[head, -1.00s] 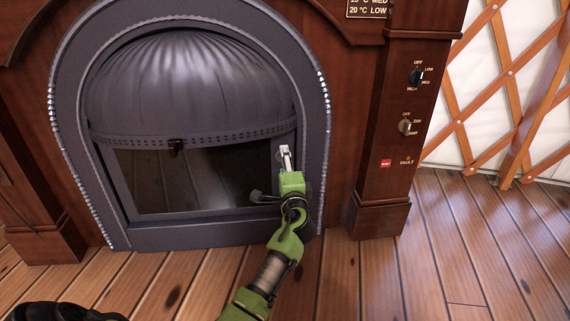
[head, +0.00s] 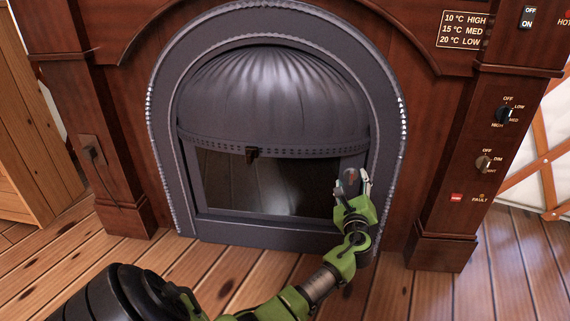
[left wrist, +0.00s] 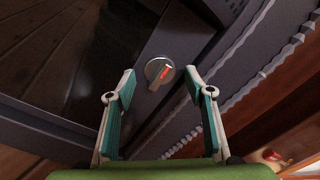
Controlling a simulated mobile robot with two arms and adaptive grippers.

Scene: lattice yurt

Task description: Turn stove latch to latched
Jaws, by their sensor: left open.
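The stove latch (left wrist: 159,71) shows in the left wrist view as a round metal knob with a lever pointing down-left and a red mark by it. It sits on the dark frame beside the glass. In the head view it is hard to make out between my fingers, at the lower right of the arched stove front (head: 385,120). My left gripper (head: 352,184) is open, its fingers on either side of the latch in the picture. The wrist view shows its two green-padded fingers (left wrist: 160,82) apart, with nothing between the pads. My right gripper is not in view.
A ribbed metal hood (head: 275,95) with a small dark handle (head: 252,153) covers the upper opening. A wooden pillar on the right carries a heater dial (head: 504,114) and a dimmer dial (head: 484,163).

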